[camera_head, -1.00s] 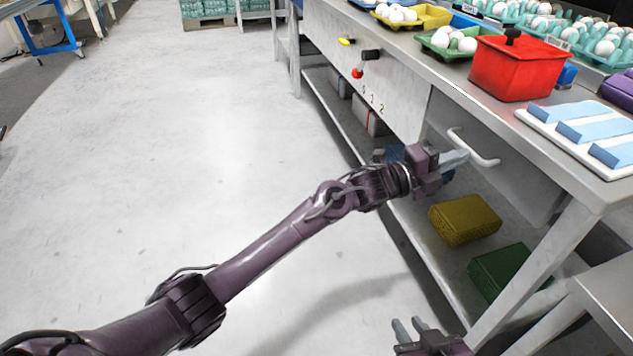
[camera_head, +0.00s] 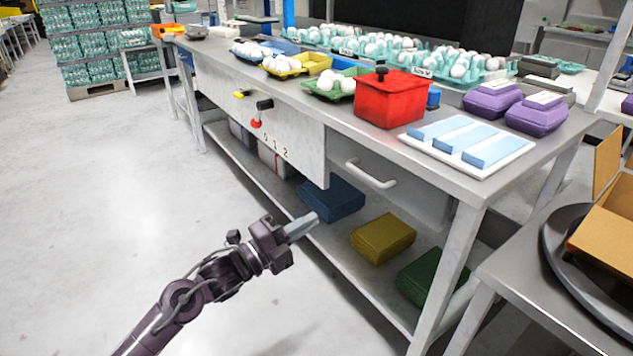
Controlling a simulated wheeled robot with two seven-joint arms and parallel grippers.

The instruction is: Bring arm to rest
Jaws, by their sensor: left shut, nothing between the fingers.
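My left arm comes in from the bottom left. Its gripper (camera_head: 302,226) is shut and empty, in front of the metal table's lower shelf and below the tabletop. It appears apart from the blue box (camera_head: 334,199) on that shelf. The drawer handle (camera_head: 370,174) is up and to the right of the fingertips. My right gripper is out of the picture.
The metal table (camera_head: 385,139) carries a red box (camera_head: 391,98), a yellow egg tray (camera_head: 318,63), a green egg tray (camera_head: 325,93) and purple cartons (camera_head: 492,101). A yellow box (camera_head: 383,238) and a green box (camera_head: 432,277) sit on the shelf. The floor at left is clear.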

